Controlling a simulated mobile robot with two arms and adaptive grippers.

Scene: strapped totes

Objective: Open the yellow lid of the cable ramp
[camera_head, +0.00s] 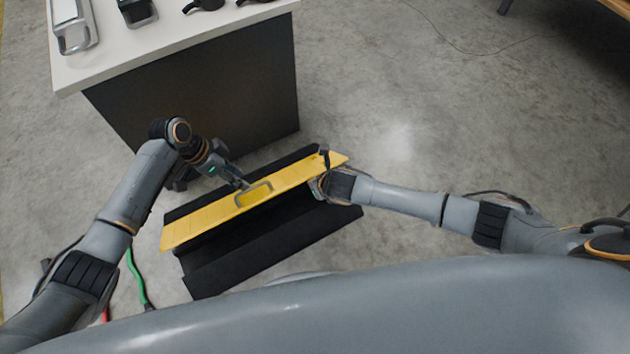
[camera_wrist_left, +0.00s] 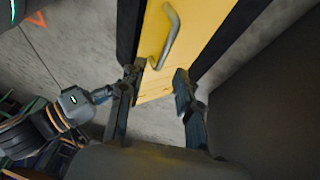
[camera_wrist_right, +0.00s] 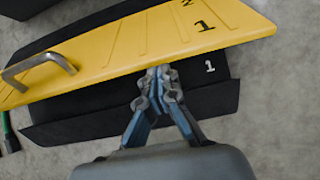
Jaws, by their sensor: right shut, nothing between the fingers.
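The cable ramp (camera_head: 270,248) is a long black base on the floor with a yellow lid (camera_head: 205,220). The lid appears raised and tilted along one long edge, with the dark base showing beneath it in the right wrist view (camera_wrist_right: 120,42). A grey bar handle (camera_head: 254,194) stands on the lid. My left gripper (camera_head: 242,184) is beside the handle; in the left wrist view its fingers (camera_wrist_left: 158,77) are apart, with the handle beyond the tips. My right gripper (camera_head: 318,187) is shut and empty at the lid's right end; its tips (camera_wrist_right: 158,74) meet the lid's near edge in view, contact unclear.
A white-topped table (camera_head: 180,32) with a dark side panel stands just behind the ramp, close to my left arm. Several items lie on it. A green cable (camera_head: 137,277) lies left of the ramp. The concrete floor to the right is mostly clear, with a thin cable farther back.

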